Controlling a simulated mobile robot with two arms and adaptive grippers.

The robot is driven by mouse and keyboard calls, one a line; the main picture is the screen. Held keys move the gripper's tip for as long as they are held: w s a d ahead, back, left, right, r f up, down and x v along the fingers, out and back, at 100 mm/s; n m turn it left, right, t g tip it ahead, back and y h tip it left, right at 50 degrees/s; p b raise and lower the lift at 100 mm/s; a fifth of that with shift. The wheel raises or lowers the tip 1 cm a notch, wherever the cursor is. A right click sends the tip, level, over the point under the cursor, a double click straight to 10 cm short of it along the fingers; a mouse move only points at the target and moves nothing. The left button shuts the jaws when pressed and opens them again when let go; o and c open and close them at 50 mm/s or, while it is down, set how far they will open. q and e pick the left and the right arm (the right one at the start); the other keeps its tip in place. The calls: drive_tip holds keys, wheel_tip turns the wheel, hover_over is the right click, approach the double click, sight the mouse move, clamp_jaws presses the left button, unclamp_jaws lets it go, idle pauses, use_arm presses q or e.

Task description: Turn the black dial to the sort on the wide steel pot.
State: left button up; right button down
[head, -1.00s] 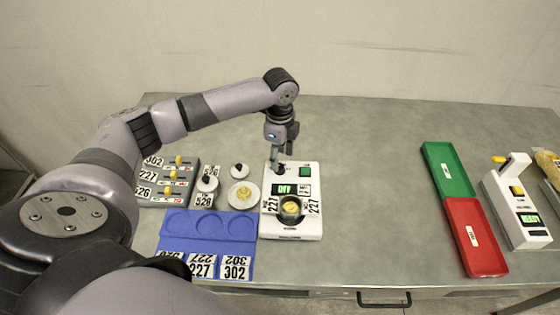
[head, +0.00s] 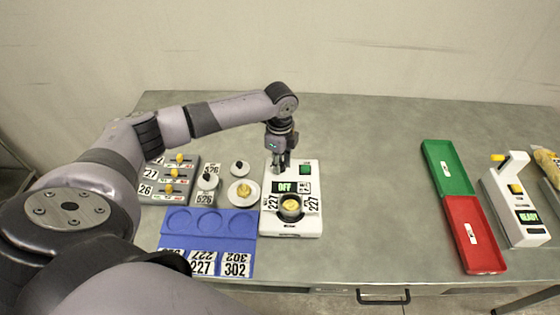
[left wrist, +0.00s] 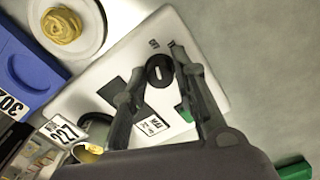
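A white console (head: 306,228) stands mid-table; its green-lit display (head: 285,187) reads OFF. The black dial (left wrist: 160,72) shows in the left wrist view, a light bar across its top. My left gripper (left wrist: 157,64) is open over it, one finger on each side; whether they touch it I cannot tell. In the head view the left gripper (head: 280,168) points down and hides the dial. A round gold-topped piece (head: 290,206) sits in the console's dark recess, between 227 labels. I cannot tell which piece is the wide steel pot. My right gripper is not in view.
Left of the console are pale round pieces with black (head: 207,180) or yellow (head: 242,192) tops, a blue tray (head: 208,242) with number cards, and a grey switch panel (head: 190,190). Green (head: 446,167) and red (head: 474,235) trays and a white device (head: 515,205) stand right.

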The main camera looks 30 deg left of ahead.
use_arm(q)
clamp_jaws()
drive_tip(key=shift+r, duration=0.1)
drive_tip(key=m+p, duration=0.2)
drive_tip(key=m, duration=0.1)
drive_tip(key=m+p, duration=0.1)
drive_tip(key=m, duration=0.3)
drive_tip(key=shift+m, duration=0.3)
drive_tip(key=m+p, duration=0.1)
drive_tip(key=m, duration=0.3)
drive_tip(key=shift+w+m, duration=0.1)
drive_tip(key=shift+m, duration=0.2)
drive_tip(key=m, duration=0.5)
drive_tip(key=shift+m, duration=0.4)
drive_tip(key=o, duration=0.6)
unclamp_jaws()
